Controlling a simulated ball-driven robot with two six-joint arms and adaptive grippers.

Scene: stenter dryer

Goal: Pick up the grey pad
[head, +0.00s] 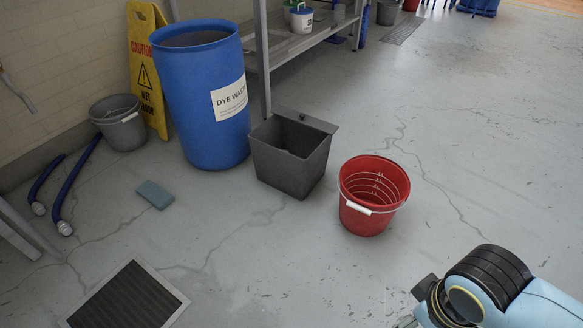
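A small grey-green pad (154,194) lies flat on the grey floor at the left, in front of the blue drum. Nothing touches it. My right arm comes in at the bottom right. Its gripper (406,321) shows only as a small grey part at the bottom edge, far to the right of the pad, and its fingers are cut off. My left gripper is not in view.
Blue hoses (72,184) lie left of the pad. A floor grate (124,298) lies in front. Open floor lies right of the pad.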

